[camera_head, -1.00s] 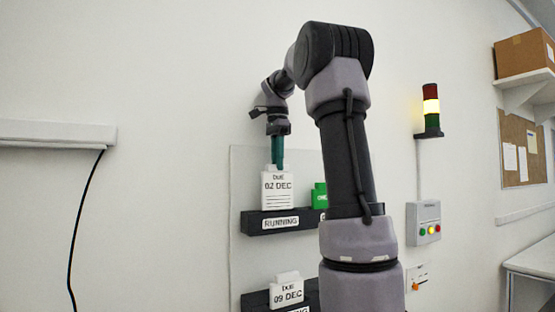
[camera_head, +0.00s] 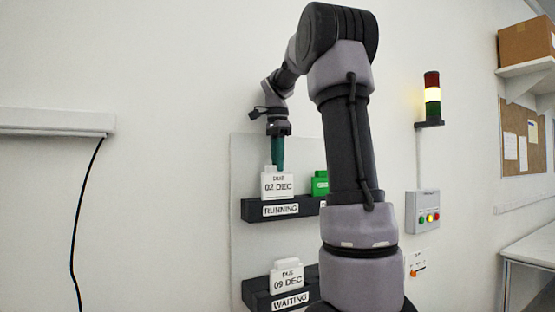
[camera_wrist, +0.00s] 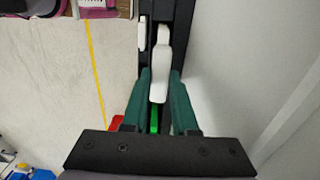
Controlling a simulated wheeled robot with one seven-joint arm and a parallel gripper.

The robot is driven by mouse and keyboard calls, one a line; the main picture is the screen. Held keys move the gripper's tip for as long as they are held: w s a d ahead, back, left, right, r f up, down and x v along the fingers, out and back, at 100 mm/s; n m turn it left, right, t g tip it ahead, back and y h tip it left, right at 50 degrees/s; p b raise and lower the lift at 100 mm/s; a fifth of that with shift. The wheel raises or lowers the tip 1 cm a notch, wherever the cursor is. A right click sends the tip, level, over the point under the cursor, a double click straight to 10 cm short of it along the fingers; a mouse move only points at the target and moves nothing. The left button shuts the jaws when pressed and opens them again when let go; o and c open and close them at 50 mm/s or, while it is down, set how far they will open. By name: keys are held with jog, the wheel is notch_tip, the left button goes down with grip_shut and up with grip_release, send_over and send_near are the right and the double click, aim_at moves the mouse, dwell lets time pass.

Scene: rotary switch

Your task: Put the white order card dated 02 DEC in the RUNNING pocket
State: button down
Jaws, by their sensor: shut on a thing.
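The white card reading DUE 02 DEC (camera_head: 277,186) stands upright in the RUNNING pocket (camera_head: 249,211), its lower part hidden behind the pocket's dark front. My gripper (camera_head: 277,167) comes from above, with its green fingers shut on the tab at the card's top. In the wrist view my gripper (camera_wrist: 160,74) has one green finger on each side of the white card (camera_wrist: 160,58).
A green card (camera_head: 320,183) stands right of the held card, partly hidden by my arm. Below, a white card reading DUE 09 DEC (camera_head: 287,275) stands in the WAITING pocket (camera_head: 256,298). A lit signal tower (camera_head: 432,98) and a button box (camera_head: 423,213) are on the wall at right.

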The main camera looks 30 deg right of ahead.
jog(key=shift+f, duration=0.6)
jog(key=c, duration=0.6)
grip_release()
notch_tip(320, 180, up, 11)
jog(key=s+a+f+n+t, duration=0.2)
jog(key=s+a+f+n, duration=0.2)
jog(key=s+f, duration=0.2)
jog(key=s+a+f+n+t+y, duration=0.1)
jog(key=s+a+f+n+t, duration=0.1)
jog(key=s+a+f+n, duration=0.3)
jog(key=s+a+f+n+t+y, duration=0.1)
jog(key=s+a+f+n+t, duration=0.2)
jog(key=s+f, duration=0.5)
jog(key=shift+s+a+f+n, duration=0.3)
jog(key=shift+a+f+n, duration=0.4)
